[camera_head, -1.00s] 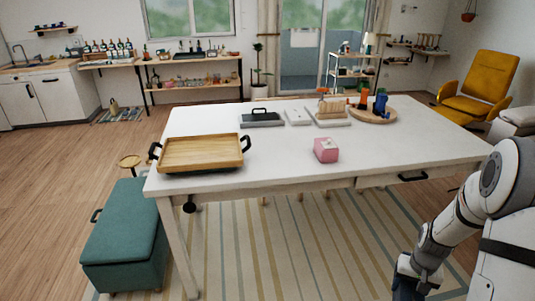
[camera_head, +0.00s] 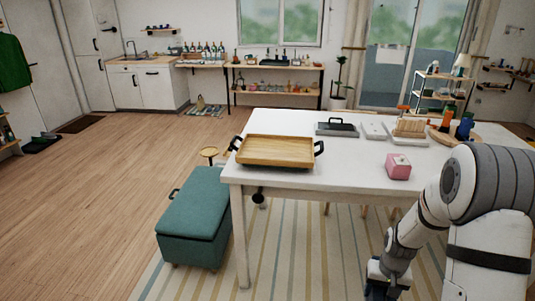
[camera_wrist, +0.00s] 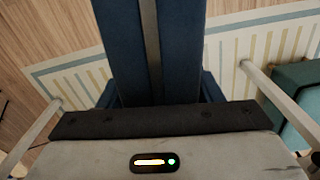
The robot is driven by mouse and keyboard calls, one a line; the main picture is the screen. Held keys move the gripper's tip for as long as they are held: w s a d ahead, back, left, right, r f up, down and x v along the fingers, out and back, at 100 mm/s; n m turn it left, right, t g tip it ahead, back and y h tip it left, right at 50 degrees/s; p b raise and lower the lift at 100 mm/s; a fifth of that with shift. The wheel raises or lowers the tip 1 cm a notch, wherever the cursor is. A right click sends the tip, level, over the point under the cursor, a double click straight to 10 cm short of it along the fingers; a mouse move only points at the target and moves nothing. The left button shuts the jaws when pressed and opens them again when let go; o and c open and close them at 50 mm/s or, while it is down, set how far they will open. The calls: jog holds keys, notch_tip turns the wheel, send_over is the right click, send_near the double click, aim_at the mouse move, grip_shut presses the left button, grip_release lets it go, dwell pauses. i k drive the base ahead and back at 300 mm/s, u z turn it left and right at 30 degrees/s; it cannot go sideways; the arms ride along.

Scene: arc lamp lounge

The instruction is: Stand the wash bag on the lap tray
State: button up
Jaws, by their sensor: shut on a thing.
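The lap tray (camera_head: 278,161) is a wooden tray with dark handles at both ends. It lies empty on the left end of the white table in the head view. My gripper (camera_head: 381,283) is low in front of the table, below its top, and far to the right of the tray. In the wrist view my gripper (camera_wrist: 150,40) shows two dark blue fingers close together with a narrow grey-brown strip between them. I take this strip to be part of the wash bag (camera_wrist: 150,25); the rest of the bag is hidden, and its tilt cannot be told.
The white table (camera_head: 340,172) has clear room around the tray. A pink box (camera_head: 398,166) stands near its front edge. A black-handled flat item (camera_head: 337,128), a rack (camera_head: 410,128) and a round board stand farther back. A teal bench (camera_head: 195,215) stands at the table's left end.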

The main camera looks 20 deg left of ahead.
aim_at(295, 152)
jog(key=u, duration=0.75)
jog(key=i, duration=0.55)
jog(key=u, duration=0.2)
